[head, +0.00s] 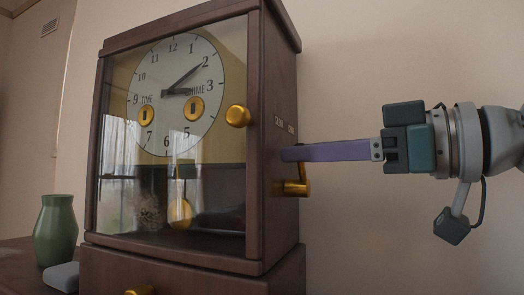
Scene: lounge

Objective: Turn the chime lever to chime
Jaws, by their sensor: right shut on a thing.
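A dark brown wooden clock (276,70) with a glass front stands in the middle of the head view. Its white dial (160,110) carries the words TIME and CHIME beside two gold winding holes. The gold chime lever (296,187) sticks out of the clock's right side, below two small labels (285,125) too small to read. My right gripper (290,154) comes in from the right and is shut on the upper part of the lever. Its purple fingers hide that part. My left gripper is out of view.
A gold knob (238,116) sits on the glass door's right edge. A gold pendulum (180,213) hangs behind the glass. A green vase (56,231) and a pale grey object (62,276) stand left of the clock. Bare wall fills the right side.

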